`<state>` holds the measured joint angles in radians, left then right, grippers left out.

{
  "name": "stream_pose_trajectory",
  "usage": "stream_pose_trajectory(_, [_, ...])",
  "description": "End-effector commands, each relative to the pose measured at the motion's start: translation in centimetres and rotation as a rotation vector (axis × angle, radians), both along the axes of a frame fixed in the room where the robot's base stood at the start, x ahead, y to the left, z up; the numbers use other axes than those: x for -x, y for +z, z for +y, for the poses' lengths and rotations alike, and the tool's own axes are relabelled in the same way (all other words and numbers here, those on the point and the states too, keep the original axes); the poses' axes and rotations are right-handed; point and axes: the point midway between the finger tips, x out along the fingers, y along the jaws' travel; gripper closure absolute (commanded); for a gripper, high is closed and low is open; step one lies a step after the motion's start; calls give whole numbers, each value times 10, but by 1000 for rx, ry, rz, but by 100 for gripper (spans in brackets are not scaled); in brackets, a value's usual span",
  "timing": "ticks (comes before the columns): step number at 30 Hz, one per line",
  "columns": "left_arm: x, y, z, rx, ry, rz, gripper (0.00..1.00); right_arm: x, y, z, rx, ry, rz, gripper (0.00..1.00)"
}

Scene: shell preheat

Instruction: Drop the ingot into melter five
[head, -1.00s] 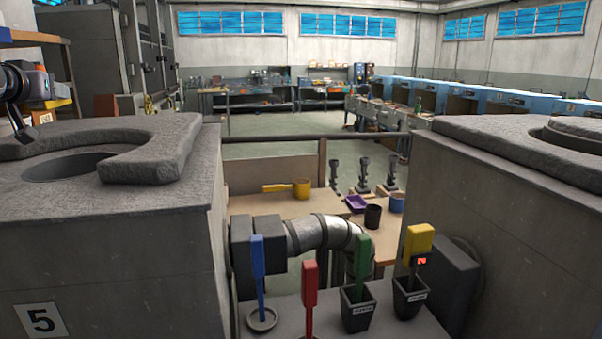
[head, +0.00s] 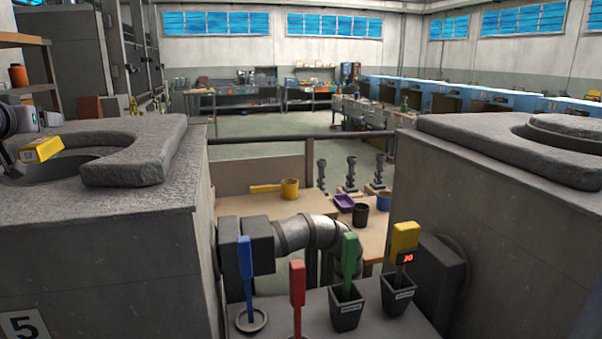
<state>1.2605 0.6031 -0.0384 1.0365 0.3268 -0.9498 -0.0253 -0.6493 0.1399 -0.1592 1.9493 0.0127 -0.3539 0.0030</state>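Melter five (head: 95,265) is the grey block at the left, with a "5" plate (head: 22,326) low on its front. A thick grey curved slab (head: 135,155) lies on its top, beside the round opening (head: 60,168), which shows at the left. The ingot (head: 42,149), a small yellow bar with a pale marking on its end, is in the air over the opening area. My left gripper (head: 8,152) comes in at the left edge and appears shut on the ingot; part of it is cut off by the frame. My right gripper is not in view.
A second grey melter (head: 500,200) with a round lid stands at the right. Between them are a metal pipe (head: 308,233) and upright blue, red, green and yellow tools on a low bench. A workbench behind holds a yellow pan (head: 289,188) and cups.

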Motion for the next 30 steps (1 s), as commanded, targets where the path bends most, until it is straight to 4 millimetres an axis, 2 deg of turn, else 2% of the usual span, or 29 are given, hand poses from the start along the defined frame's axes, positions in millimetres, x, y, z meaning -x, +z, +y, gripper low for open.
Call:
stream_pose_trajectory(9, [0,-4,0,1,0,8,24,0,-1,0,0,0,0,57])
stream_pose_trajectory(14, [6,-3,-2,0,0,6,24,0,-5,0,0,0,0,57])
stream_pose_trajectory(30, [60,11,-21,-1,1,1,24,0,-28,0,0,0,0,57])
